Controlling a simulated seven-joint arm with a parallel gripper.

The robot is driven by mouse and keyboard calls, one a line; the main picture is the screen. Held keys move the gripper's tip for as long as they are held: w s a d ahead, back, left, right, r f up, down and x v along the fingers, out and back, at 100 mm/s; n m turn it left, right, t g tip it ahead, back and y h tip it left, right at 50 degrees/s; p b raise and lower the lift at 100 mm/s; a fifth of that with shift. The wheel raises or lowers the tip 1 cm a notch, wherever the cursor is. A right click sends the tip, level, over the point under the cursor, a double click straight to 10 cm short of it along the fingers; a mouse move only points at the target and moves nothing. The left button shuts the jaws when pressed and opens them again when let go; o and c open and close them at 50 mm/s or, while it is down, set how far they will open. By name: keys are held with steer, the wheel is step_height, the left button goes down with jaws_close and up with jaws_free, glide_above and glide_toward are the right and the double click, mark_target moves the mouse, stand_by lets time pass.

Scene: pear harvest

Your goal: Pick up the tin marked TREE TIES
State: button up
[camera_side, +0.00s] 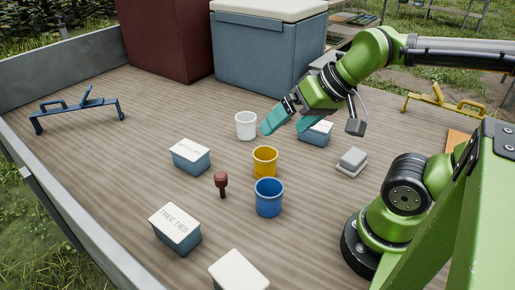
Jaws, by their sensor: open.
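The tin marked TREE TIES (176,239) stands on the wooden deck at the front left. It is a blue-grey box with a white lid, and the lettering on the lid is readable. My gripper (289,122) is open, with two teal fingers spread apart. It is at the upper middle, well behind and to the right of the tin, above the deck and apart from the tin. The right finger overlaps another white-lidded tin (314,138) in the picture; I cannot tell whether they touch.
Another lettered tin (190,159) and a white-lidded box (239,272) stand near the TREE TIES tin. White (246,126), yellow (265,162) and blue (269,198) cups and a dark red-headed tool (221,183) stand between. A blue cool box (263,56) is behind.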

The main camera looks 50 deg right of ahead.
steer(key=a+f+g, duration=0.1)
steer(key=a, duration=0.1)
steer(key=n+g+h, duration=0.2)
steer(key=n+g, duration=0.2)
steer(key=g, duration=0.2)
glide_toward(177, 221)
step_height(177, 221, down, 7)
steer(key=shift+f, duration=0.1)
steer(key=shift+w+a+f, duration=0.1)
steer(key=shift+w+f, duration=0.05)
steer(key=shift+f, duration=0.85)
steer(key=shift+w+a+f, duration=0.1)
steer(key=shift+w+f, duration=0.05)
steer(key=shift+f, duration=0.85)
steer(key=shift+w+f, duration=0.15)
steer(key=shift+f, duration=0.85)
steer(key=shift+c, duration=0.2)
steer(key=c, duration=1.1)
